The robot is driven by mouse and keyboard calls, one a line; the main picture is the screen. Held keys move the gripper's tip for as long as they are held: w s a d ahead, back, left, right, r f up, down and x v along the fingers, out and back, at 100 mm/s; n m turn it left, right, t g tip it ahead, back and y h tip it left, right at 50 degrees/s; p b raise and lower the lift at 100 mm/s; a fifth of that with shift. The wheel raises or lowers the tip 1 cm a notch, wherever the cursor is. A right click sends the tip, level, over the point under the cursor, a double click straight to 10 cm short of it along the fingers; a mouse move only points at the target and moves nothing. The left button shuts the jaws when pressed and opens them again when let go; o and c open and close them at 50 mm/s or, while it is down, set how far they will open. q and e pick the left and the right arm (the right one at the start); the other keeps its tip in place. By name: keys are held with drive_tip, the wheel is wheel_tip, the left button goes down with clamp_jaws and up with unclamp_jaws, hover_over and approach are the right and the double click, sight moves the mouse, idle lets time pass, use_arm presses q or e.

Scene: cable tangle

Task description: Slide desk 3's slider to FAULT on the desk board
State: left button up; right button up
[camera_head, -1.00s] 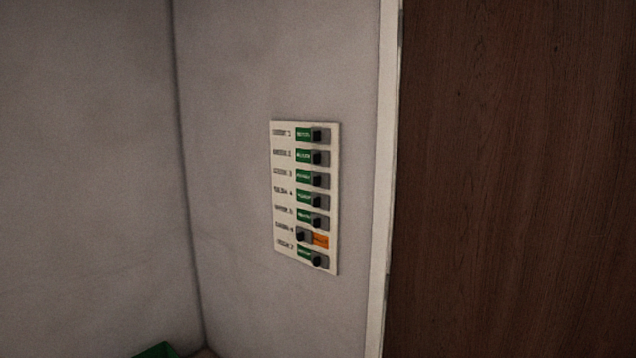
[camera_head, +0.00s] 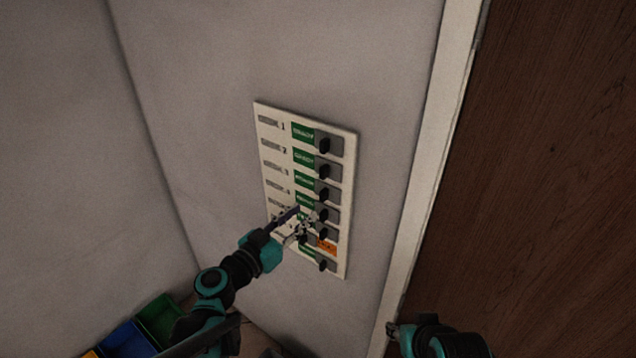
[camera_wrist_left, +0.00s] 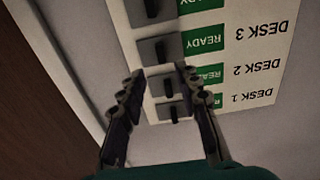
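The desk board (camera_head: 265,150) is a pale panel on the wall with several rows, each with a slider. Desk 3's slider (camera_head: 322,192) has its dark knob at the right of its track, with the green READY label showing on the left. It also shows in the left wrist view (camera_wrist_left: 160,48), where the board is upside down. My left gripper (camera_head: 306,222) is in front of the lower rows in the head view and hides part of them. In its wrist view (camera_wrist_left: 159,72) the fingers are spread with nothing between them. My right arm (camera_head: 440,340) shows at the bottom edge; its fingers are unclear.
One lower row shows an orange label (camera_head: 327,247) with its knob at the left. A door frame (camera_head: 425,160) and a brown door (camera_head: 555,170) stand right of the board. Green and blue bins (camera_head: 128,340) are at lower left. The wall around the board is bare.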

sight(321, 197)
use_arm(q)
drive_tip(key=x, duration=0.7)
drive_tip(key=shift+w+d, duration=0.2)
drive_tip(key=shift+w, duration=0.15)
clamp_jaws()
